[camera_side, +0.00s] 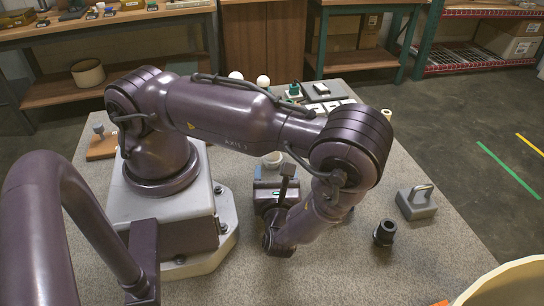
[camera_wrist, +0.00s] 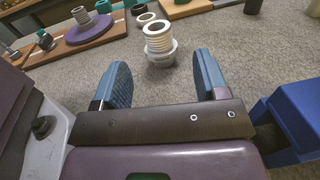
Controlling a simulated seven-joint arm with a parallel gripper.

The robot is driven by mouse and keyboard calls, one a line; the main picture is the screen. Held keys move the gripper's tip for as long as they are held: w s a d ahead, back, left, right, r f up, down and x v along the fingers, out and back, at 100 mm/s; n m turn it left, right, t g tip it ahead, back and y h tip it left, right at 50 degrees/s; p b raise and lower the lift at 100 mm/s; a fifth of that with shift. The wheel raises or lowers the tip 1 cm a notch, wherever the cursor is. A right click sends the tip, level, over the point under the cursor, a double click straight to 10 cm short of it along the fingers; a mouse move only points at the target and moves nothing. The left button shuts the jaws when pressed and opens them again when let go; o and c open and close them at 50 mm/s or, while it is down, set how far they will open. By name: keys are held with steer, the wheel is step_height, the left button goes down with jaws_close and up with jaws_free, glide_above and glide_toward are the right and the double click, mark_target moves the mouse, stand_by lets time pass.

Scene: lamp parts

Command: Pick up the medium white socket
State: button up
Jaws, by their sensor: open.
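A white socket (camera_wrist: 159,43) with a ribbed, threaded upper part and a wider base stands upright on the grey table in the wrist view. It lies just beyond my gripper (camera_wrist: 163,72), roughly centred between the two blue finger pads and apart from them. My gripper is open with nothing between its fingers. In the side view, a small white piece (camera_side: 272,158) shows just behind my gripper (camera_side: 268,176), probably the same socket. My arm hides much of that area.
In the side view, a grey block with a handle (camera_side: 416,204) and a dark fitting (camera_side: 385,233) stand to the right.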

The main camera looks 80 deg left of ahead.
mark_target(272, 159)
steer(key=x, duration=0.3)
steer(key=shift+a, duration=0.15)
steer(key=shift+s+f+x, duration=0.1)
steer(key=shift+f+x, duration=0.05)
steer(key=shift+x, duration=1.2)
steer(key=shift+s+f+x, duration=0.1)
steer(key=shift+f+x, duration=0.05)
steer(key=shift+x, duration=1.15)
steer(key=c, duration=1)
steer(key=shift+r, duration=0.1)
